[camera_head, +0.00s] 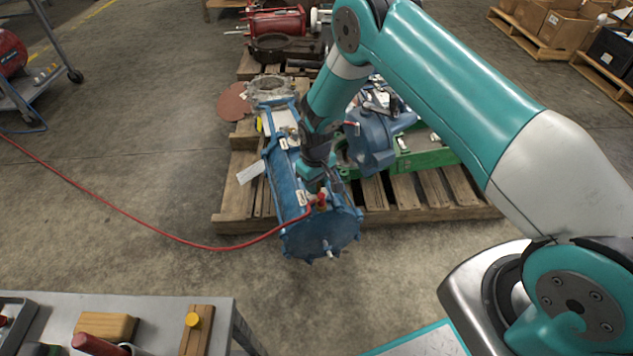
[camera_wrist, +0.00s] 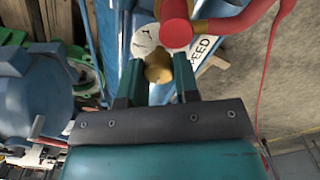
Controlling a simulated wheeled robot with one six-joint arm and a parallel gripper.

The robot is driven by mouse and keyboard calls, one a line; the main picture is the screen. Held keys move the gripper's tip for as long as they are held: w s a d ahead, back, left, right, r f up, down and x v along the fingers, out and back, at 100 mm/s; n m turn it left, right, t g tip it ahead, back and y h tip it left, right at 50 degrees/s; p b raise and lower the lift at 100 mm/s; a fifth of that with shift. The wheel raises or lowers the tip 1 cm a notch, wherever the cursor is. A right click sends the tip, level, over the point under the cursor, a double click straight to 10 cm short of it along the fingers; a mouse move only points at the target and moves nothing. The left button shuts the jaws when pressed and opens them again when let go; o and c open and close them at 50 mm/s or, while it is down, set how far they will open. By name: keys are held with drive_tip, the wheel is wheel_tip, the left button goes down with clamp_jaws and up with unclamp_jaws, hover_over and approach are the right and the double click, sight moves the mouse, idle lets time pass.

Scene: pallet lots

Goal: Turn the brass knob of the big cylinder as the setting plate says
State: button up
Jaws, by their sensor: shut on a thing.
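The big blue cylinder (camera_head: 285,193) lies on a wooden pallet in the head view, its round end cap (camera_head: 322,238) facing me. My gripper (camera_head: 318,183) is over its near end, reaching down from above. In the wrist view the brass knob (camera_wrist: 158,68) sits between the fingers of my gripper (camera_wrist: 158,80), which is shut on it. A round white dial (camera_wrist: 145,38) shows behind the knob, partly covered by it and a red fitting (camera_wrist: 176,24). White lettering plate (camera_wrist: 202,45) reads "SPEED". I cannot read any setting on the dial.
A red hose (camera_head: 180,240) runs from the cylinder's near end across the floor to the left. A blue pump on a green frame (camera_head: 425,152) stands right of the cylinder. A grey bench (camera_head: 150,310) is at front left. Open floor lies between.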

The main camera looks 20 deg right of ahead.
drive_tip(key=m+p, duration=0.1)
drive_tip(key=m, duration=0.3)
drive_tip(key=shift+m, duration=0.3)
drive_tip(key=shift+m+h, duration=0.3)
drive_tip(key=shift+m, duration=1.5)
drive_tip(key=shift+p, duration=0.3)
drive_tip(key=o, duration=0.9)
drive_tip(key=r+p, duration=0.1)
drive_tip(key=r, duration=0.4)
drive_tip(key=r+p, duration=0.1)
drive_tip(key=r, duration=0.5)
drive_tip(key=r+p, duration=0.1)
drive_tip(key=r, duration=0.5)
drive_tip(key=shift+w+a+r+p, duration=0.2)
drive_tip(key=shift+a+p, duration=0.2)
